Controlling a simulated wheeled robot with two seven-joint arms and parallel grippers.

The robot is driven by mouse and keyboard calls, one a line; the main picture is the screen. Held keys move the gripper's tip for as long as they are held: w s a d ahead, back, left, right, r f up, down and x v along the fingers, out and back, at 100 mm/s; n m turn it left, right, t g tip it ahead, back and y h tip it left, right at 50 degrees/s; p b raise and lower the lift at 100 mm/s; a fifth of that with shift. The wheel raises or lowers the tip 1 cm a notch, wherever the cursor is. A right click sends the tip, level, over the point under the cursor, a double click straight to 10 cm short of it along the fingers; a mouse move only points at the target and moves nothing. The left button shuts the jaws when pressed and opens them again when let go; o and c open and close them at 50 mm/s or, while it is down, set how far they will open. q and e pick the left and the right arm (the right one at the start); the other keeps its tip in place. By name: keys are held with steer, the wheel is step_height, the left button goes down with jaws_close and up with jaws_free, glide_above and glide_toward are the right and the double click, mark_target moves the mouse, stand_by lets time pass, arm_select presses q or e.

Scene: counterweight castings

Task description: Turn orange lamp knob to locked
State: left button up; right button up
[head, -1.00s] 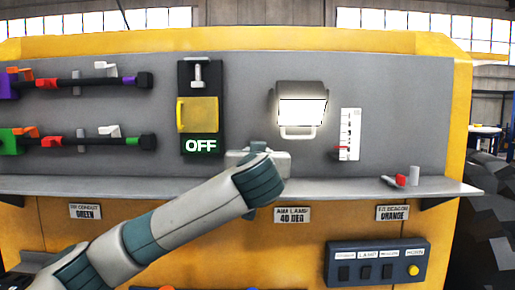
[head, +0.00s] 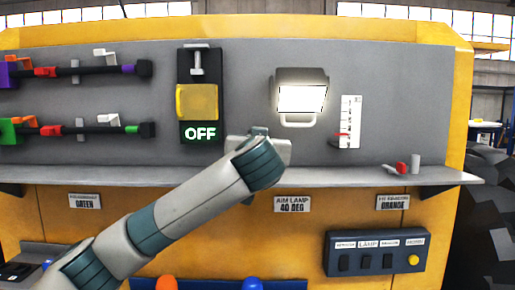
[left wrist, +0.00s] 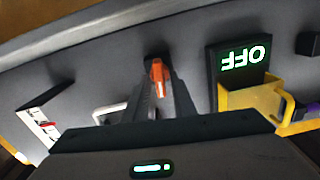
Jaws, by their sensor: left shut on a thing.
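The orange lamp knob (left wrist: 157,76) shows in the left wrist view, between the two fingers of my left gripper (left wrist: 155,88), which is shut on it. In the head view my left gripper (head: 262,143) is against the grey panel below the lamp, and my wrist hides the knob there. The lit lamp (head: 301,97) is on the panel, up and right of the gripper. A white scale (head: 349,122) with a red pointer (head: 340,138) is right of the lamp. I cannot read the knob's turn position. My right gripper is not in view.
A switch box (head: 200,98) with a yellow cover and a lit OFF sign is left of the lamp. A grey shelf (head: 335,177) runs below, with a red-tipped part (head: 401,168) and a grey peg (head: 415,163). A button box (head: 376,254) is at lower right.

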arm_select(q)
steer(key=shift+d+f+m+b, duration=0.1)
steer(key=shift+f+m+b, duration=0.2)
steer(key=shift+m+b, duration=1.55)
steer(key=b, duration=0.3)
steer(key=shift+m, duration=0.35)
steer(key=m+b, duration=0.1)
steer(key=m, duration=0.1)
steer(key=shift+r+m, duration=0.1)
steer(key=shift+m, duration=0.3)
steer(key=m+b, duration=0.1)
steer(key=m, duration=0.2)
steer(key=shift+d+m+b, duration=0.1)
steer(key=shift+m+b, duration=0.2)
steer(key=shift+b, duration=0.1)
steer(key=m, duration=0.2)
steer(key=shift+m+b, duration=0.3)
steer(key=shift+m, duration=0.1)
steer(key=shift+d+m, duration=0.1)
steer(key=shift+m, duration=1.5)
steer(key=o, duration=0.7)
